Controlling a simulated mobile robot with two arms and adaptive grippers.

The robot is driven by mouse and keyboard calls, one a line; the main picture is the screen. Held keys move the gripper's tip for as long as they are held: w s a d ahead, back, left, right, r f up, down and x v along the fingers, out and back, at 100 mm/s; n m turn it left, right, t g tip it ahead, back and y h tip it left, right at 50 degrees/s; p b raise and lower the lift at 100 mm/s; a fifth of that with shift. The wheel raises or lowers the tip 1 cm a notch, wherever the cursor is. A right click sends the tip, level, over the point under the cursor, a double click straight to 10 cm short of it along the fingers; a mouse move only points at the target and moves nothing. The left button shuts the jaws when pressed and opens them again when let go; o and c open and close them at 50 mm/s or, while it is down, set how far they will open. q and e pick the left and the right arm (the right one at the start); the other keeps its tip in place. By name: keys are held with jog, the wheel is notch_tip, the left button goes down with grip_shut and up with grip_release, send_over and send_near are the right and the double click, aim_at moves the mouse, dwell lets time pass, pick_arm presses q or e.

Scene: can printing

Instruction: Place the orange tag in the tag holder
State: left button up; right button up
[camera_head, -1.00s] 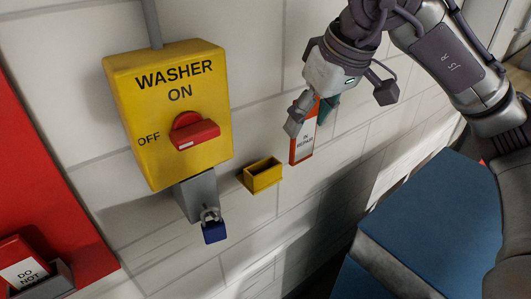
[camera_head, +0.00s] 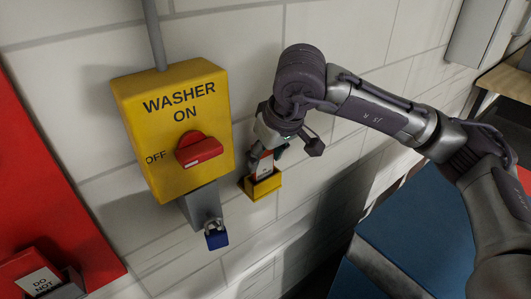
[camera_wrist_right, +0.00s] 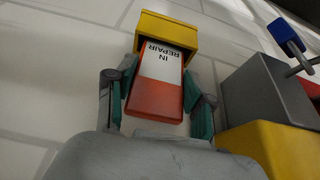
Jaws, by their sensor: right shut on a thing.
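The orange tag (camera_head: 265,168), with a white "IN REPAIR" panel, is upright at the small yellow tag holder (camera_head: 262,188) on the wall. My right gripper (camera_head: 268,152) is just above the holder, shut on the tag. In the right wrist view, the tag (camera_wrist_right: 158,85) lies between the two teal finger pads of my right gripper (camera_wrist_right: 158,100). Its white end reaches the mouth of the yellow holder (camera_wrist_right: 168,28) and appears partly inside; how deep it sits is hidden. My left gripper is not in view.
A yellow washer switch box (camera_head: 150,125) with a red knob (camera_head: 198,150) is left of the holder. A blue padlock (camera_head: 216,238) hangs below it. A red board (camera_head: 40,170) with another tag (camera_head: 38,277) is at far left. A blue surface (camera_head: 425,215) lies at lower right.

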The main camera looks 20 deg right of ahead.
jog(key=shift+f, duration=0.15)
jog(key=o, duration=1)
jog(key=shift+o, duration=0.2)
jog(key=shift+r, duration=0.5)
jog(key=b+v, duration=0.2)
jog(key=v, duration=0.9)
jog(key=shift+r, duration=0.15)
jog(key=shift+s, duration=0.15)
